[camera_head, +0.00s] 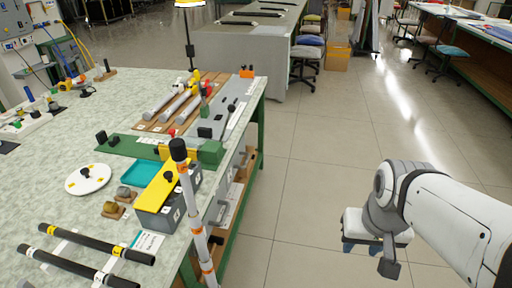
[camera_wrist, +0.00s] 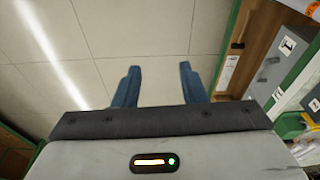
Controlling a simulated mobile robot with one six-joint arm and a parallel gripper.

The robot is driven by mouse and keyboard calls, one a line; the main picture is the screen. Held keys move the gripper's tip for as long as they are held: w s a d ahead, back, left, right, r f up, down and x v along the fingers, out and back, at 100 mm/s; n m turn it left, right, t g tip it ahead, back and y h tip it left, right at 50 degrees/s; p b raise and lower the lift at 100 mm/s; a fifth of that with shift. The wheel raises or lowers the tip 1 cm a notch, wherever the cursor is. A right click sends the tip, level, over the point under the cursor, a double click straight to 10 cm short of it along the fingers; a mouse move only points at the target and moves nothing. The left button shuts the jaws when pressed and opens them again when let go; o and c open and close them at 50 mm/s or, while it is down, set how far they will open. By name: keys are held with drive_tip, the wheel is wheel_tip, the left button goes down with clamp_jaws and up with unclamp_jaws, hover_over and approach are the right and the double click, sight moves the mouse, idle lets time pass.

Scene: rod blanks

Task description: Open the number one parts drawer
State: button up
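Grey drawer fronts (camera_head: 239,161) are set in the side of the workbench, seen at a steep angle; their numbers are too small to read in the head view. In the wrist view, a grey drawer front (camera_wrist: 283,73) at the right edge carries a white label that seems to read 1, with a small handle beside it. It looks shut, but the steep angle leaves this unsure. My gripper (camera_head: 361,247) is right of the bench, over the floor, well apart from the drawers. In the wrist view its two blue fingers (camera_wrist: 158,85) are spread apart with nothing between them.
The green-edged workbench (camera_head: 120,100) holds black rods, a yellow-topped grey box (camera_head: 158,196) and a teal tray (camera_head: 142,174). Tiled floor (camera_head: 300,200) is clear between bench and gripper.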

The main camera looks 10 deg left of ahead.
drive_tip(key=shift+a, duration=0.15)
drive_tip(key=w+a+f+m+t+y+b, duration=0.1)
drive_tip(key=w+a+f+m+t+b, duration=0.15)
drive_tip(key=w+a+f, duration=0.4)
drive_tip(key=w+a+f+m+t+y+b, duration=0.1)
drive_tip(key=w+a+f+t+b, duration=0.25)
drive_tip(key=w, duration=0.55)
drive_tip(key=w+a+f+m+t+y+b, duration=0.1)
drive_tip(key=w+a+f+t+b, duration=0.1)
drive_tip(key=w+a+f, duration=0.35)
drive_tip(key=m+t+y+b, duration=0.4)
drive_tip(key=m+y+b, duration=0.1)
drive_tip(key=y, duration=0.2)
approach(225, 212)
drive_tip(key=w+d+r, duration=0.1)
drive_tip(key=w+d, duration=0.2)
drive_tip(key=w, duration=0.3)
drive_tip(key=s+a+f+m+y+b, duration=0.2)
drive_tip(key=s+a+f+y, duration=0.1)
drive_tip(key=a+f, duration=0.1)
drive_tip(key=shift+t, duration=0.4)
drive_tip(key=x, duration=0.7)
drive_tip(key=shift+s+a+r+b, duration=0.1)
drive_tip(key=shift+r+b, duration=0.1)
drive_tip(key=shift+b, duration=0.1)
drive_tip(key=shift+c, duration=0.6)
clamp_jaws()
